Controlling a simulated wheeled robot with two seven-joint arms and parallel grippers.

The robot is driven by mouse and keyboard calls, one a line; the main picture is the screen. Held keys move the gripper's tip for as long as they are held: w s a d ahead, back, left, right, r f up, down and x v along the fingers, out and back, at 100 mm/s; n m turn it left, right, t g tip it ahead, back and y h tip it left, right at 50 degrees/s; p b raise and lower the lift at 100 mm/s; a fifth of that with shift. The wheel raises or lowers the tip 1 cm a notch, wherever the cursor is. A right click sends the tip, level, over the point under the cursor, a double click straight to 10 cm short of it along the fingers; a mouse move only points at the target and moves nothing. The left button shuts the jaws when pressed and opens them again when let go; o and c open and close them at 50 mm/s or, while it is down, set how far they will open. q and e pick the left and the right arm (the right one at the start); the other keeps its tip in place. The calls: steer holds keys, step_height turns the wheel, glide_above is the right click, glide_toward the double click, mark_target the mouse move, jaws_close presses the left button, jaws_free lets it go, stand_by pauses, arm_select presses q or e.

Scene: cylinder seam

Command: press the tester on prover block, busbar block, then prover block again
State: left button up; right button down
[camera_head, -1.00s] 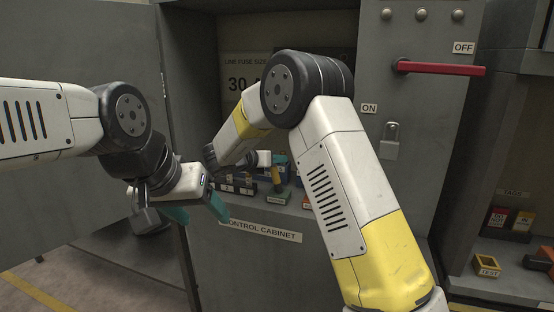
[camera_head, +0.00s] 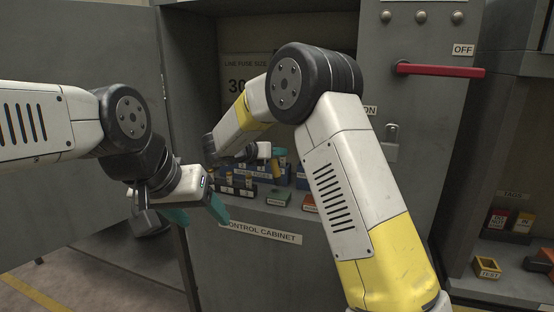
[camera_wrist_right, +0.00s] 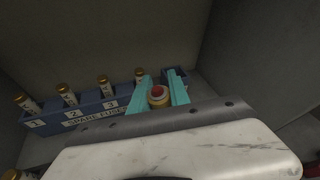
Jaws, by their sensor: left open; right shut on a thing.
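In the head view my right gripper (camera_head: 272,152) is above the cabinet shelf, behind a small green block (camera_head: 278,199). A small red block (camera_head: 310,203) sits to the right of the green one, partly hidden by my right arm. The lettering on both blocks is too small to read, so I cannot tell which is the prover or busbar block. The tester's lower end is hidden in the wrist view. My left gripper (camera_head: 196,213) is open and empty in front of the cabinet.
A blue spare fuses rack (camera_wrist_right: 82,116) holds several fuses close to my right gripper. A dark fuse block (camera_head: 236,190) stands left of the green block. A red lever (camera_head: 440,69) and a padlock (camera_head: 390,142) are on the panel at right.

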steer(key=shift+r, duration=1.9)
steer(key=shift+d, duration=0.1)
